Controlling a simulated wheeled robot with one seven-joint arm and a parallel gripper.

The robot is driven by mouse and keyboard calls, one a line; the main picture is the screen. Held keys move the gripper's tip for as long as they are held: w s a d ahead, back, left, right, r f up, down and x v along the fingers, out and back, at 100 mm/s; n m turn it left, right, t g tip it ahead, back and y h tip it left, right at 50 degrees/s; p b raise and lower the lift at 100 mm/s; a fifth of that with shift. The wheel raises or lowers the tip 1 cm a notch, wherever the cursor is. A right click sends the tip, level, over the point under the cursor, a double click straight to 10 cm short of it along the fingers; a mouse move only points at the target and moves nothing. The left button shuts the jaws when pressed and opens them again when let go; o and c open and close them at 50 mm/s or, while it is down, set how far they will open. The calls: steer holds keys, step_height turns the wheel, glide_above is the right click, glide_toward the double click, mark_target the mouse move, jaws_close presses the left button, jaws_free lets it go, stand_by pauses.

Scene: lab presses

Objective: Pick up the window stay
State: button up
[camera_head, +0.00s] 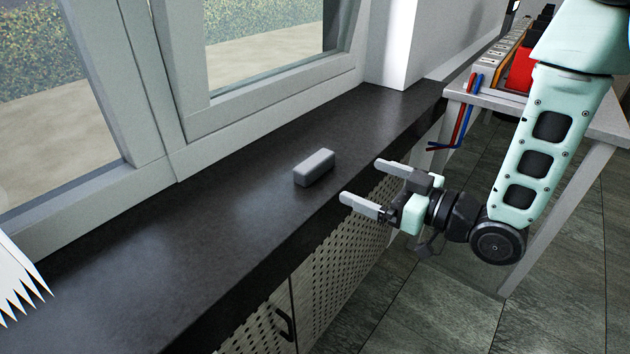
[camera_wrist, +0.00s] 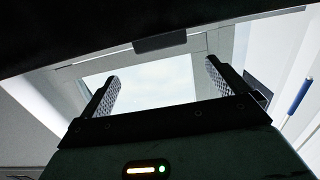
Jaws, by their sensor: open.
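The window stay appears to be the small grey rounded block (camera_head: 314,168) lying on the dark window sill (camera_head: 225,205), near its front edge. In the wrist view it shows as a dark block (camera_wrist: 160,43) at the edge of the sill, roughly centred between the fingers, with the picture apparently upside down. My gripper (camera_head: 363,181) is open and empty, with its two fingers apart and pointing towards the sill. It is to the right of the block, just off the sill's front edge, and not touching the block. The open fingers (camera_wrist: 162,73) also show in the wrist view.
Framed windows (camera_head: 265,50) stand behind the sill. Perforated cabinet fronts (camera_head: 335,245) lie below it. A light table (camera_head: 560,118) at right carries a red item (camera_head: 520,70), with red and blue bars (camera_head: 463,110) at its corner. The sill around the block is clear.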

mark_target(322, 164)
steer(key=b+x, duration=0.1)
steer(key=x, duration=0.6)
steer(key=shift+s, duration=0.1)
steer(key=shift+b+x, duration=0.3)
steer(key=shift+x, duration=2.7)
steer(key=shift+f, duration=0.1)
steer(key=c, duration=0.7)
